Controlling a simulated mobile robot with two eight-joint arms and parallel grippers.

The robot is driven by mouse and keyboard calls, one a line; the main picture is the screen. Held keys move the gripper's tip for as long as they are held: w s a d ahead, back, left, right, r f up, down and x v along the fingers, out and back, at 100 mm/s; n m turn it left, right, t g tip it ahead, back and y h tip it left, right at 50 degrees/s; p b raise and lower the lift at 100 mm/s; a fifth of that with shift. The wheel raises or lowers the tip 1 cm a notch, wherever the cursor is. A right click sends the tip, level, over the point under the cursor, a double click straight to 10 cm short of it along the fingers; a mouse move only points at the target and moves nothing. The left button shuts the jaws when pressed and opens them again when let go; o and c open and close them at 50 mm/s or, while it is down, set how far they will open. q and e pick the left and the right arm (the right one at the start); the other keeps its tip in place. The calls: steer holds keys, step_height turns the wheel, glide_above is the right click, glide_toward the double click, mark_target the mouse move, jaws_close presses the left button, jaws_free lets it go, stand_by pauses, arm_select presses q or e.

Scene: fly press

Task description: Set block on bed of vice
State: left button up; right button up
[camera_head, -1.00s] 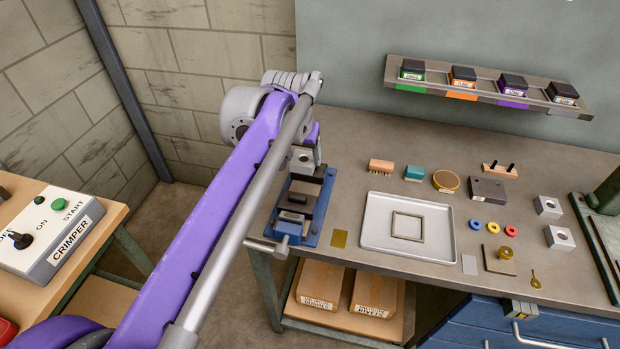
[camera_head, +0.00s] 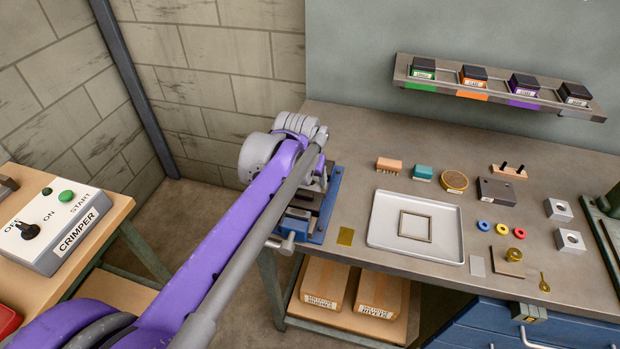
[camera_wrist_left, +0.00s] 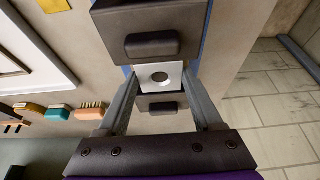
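The vice (camera_head: 317,235), with a blue base and dark jaws, stands at the bench's left end, partly behind my left arm. In the left wrist view its dark jaw (camera_wrist_left: 150,20) lies above the block and another dark piece below. The block (camera_wrist_left: 160,76), pale with a round hole, sits between the fingertips of my left gripper (camera_wrist_left: 160,82). The fingers flank it on both sides and appear shut on it. It is over or between the jaws; I cannot tell whether it touches the bed. The head view hides the block. My right gripper is not in view.
A tray (camera_head: 455,255) with a square frame lies right of the vice. A crimper box (camera_head: 60,232) stands at left.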

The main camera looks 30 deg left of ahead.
arm_select(q)
steer(key=o, duration=0.5)
steer(key=shift+c, duration=0.2)
steer(key=shift+r, duration=0.2)
steer(key=p+v, duration=0.1)
steer(key=v, duration=1.1)
steer(key=shift+s+f, duration=0.1)
steer(key=shift+f, duration=0.05)
